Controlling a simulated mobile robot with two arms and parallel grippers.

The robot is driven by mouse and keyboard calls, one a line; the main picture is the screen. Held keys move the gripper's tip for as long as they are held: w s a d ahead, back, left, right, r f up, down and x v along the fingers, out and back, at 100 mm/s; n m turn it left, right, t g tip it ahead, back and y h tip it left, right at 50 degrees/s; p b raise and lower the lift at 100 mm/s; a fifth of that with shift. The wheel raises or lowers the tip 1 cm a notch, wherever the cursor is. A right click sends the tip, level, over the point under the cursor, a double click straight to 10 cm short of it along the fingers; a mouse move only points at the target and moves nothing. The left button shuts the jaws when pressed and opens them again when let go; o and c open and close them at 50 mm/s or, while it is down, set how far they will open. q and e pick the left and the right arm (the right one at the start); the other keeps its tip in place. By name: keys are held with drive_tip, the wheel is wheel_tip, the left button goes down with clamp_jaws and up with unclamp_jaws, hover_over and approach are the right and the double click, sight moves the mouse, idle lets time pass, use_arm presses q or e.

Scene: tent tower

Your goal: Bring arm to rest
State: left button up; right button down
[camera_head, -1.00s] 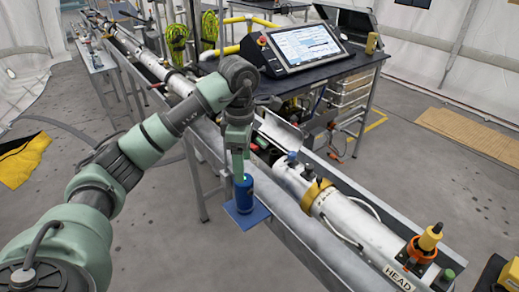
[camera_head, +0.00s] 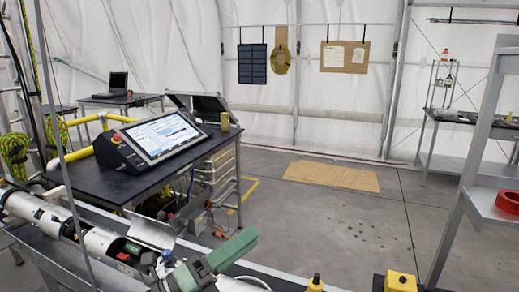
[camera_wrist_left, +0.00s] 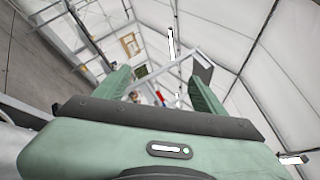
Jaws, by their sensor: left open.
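My left gripper (camera_head: 228,252) shows at the bottom of the head view, a green and dark grey shape pointing to the upper right. In the left wrist view the left gripper (camera_wrist_left: 160,88) has its two green fingers spread apart with nothing between them. The wrist view looks up past the fingers at the white tent wall and roof. My right gripper is in no view.
A dark-topped bench (camera_head: 90,182) with a tilted touchscreen (camera_head: 160,137) stands at left. A grey shelf frame with a red ring (camera_head: 509,203) is at right. A yellow box (camera_head: 401,282) shows at the bottom edge. Grey floor (camera_head: 340,215) lies open in the middle.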

use_arm(q)
drive_tip(key=w+a+f+n+t+y, duration=0.1)
drive_tip(key=a+f+n+t+y, duration=0.3)
drive_tip(key=a+n+y, duration=0.55)
drive_tip(key=w+a+f+n+t+y, duration=0.2)
drive_tip(key=a+f+n+t+y, duration=0.3)
drive_tip(key=n, duration=0.8)
drive_tip(key=s+a+f+n+g+y, duration=0.2)
drive_tip(key=f+n+y, duration=0.1)
drive_tip(key=f, duration=0.2)
drive_tip(key=s+a+f+n+g+y, duration=0.2)
drive_tip(key=f+n+g+y, duration=0.1)
drive_tip(key=f+n, duration=0.1)
drive_tip(key=s+f+n+g+h, duration=0.1)
drive_tip(key=s+f+n+g, duration=0.2)
drive_tip(key=s+f+g, duration=0.65)
drive_tip(key=s+f+n+g+h, duration=0.1)
drive_tip(key=s+f+n+g, duration=0.15)
drive_tip(key=s+f, duration=0.8)
drive_tip(key=s+f+g, duration=0.1)
drive_tip(key=s+f, duration=0.2)
drive_tip(key=f, duration=0.9)
drive_tip(key=s+f, duration=0.2)
drive_tip(key=f, duration=0.9)
drive_tip(key=s+a+f+g, duration=0.1)
drive_tip(key=s+a+f, duration=0.1)
drive_tip(key=s+f, duration=1.3)
drive_tip(key=shift+s+f+y, duration=0.35)
drive_tip(key=shift+s, duration=0.2)
